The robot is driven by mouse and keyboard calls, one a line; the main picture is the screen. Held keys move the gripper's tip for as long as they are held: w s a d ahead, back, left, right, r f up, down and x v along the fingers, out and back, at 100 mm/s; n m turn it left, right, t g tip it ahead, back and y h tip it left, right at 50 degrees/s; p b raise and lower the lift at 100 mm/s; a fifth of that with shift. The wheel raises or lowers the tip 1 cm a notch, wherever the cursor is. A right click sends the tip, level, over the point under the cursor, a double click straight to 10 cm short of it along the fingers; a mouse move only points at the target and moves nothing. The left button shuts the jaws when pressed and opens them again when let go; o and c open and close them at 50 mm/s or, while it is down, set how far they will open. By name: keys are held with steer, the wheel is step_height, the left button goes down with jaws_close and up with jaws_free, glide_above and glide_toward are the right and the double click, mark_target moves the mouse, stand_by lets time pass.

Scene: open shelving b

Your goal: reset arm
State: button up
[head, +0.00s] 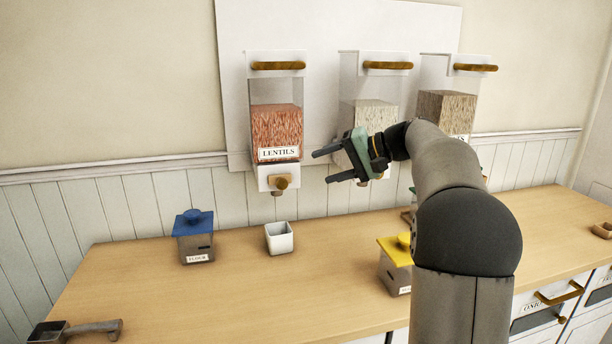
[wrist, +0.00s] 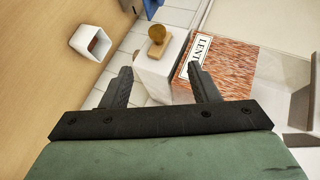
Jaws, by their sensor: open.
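My gripper (head: 328,164) is open and empty, with its two dark fingers pointing left in the head view. It is raised above the counter, just right of the lentils dispenser (head: 277,133). In the wrist view, my gripper (wrist: 160,82) shows both fingers apart with nothing between them. The dispenser's wooden knob (wrist: 157,34) and white outlet (wrist: 160,65) lie beyond the fingertips. Contact between the fingers and the dispenser cannot be seen. My arm hides part of the middle and right dispensers in the head view.
A small white square cup (head: 279,238) stands on the wooden counter (head: 240,290) below the lentils dispenser. A blue-lidded flour box (head: 195,240) is left of it. A yellow-lidded box (head: 394,266) is beside my arm. A dark scoop (head: 75,331) lies front left. Middle dispenser (head: 366,112) is behind my gripper.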

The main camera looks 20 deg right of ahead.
steer(key=v, duration=0.6)
steer(key=s+a+f+g+h, duration=0.4)
steer(key=s+a+f, duration=0.6)
steer(key=a+f, duration=0.25)
steer(key=s+a+f+n+g+h, duration=0.1)
steer(key=s+f+n+h, duration=0.1)
steer(key=s+f, duration=0.5)
steer(key=s+a+f+n+g+h+p, duration=0.1)
steer(key=s+f, duration=0.7)
steer(key=s, duration=0.9)
steer(key=a+n+g+h, duration=0.1)
steer(key=n+h, duration=0.1)
steer(key=h, duration=0.1)
steer(key=shift+a+f, duration=0.2)
